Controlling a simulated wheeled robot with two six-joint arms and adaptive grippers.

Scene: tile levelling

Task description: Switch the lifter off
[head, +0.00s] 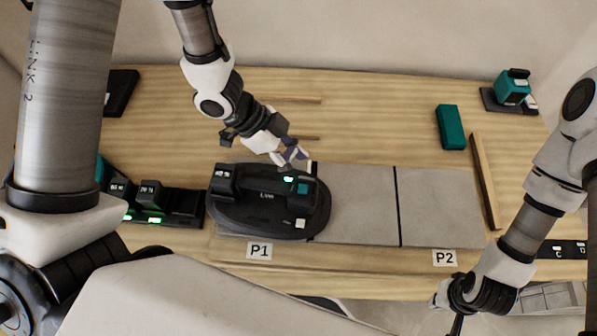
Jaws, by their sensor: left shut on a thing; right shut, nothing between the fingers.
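The lifter (255,213) is a black oval device with a raised handle. It rests over the left tile by the P1 label. Its head has a lit green light (288,180), a teal part (302,189) and a pale square (300,224). My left gripper (296,157) reaches down from the top to the far side of the lifter's head. It is shut on the lifter, though the exact contact is hard to see. My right gripper (458,318) is shut and empty at the bottom edge, far from the lifter and partly cut off.
Grey tiles (360,205) continue right to the P2 label (444,258). A black charger-like rack (180,205) with green lights stands left. A teal block (451,127), a wooden strip (485,180) and a teal device on a dark base (512,88) lie right.

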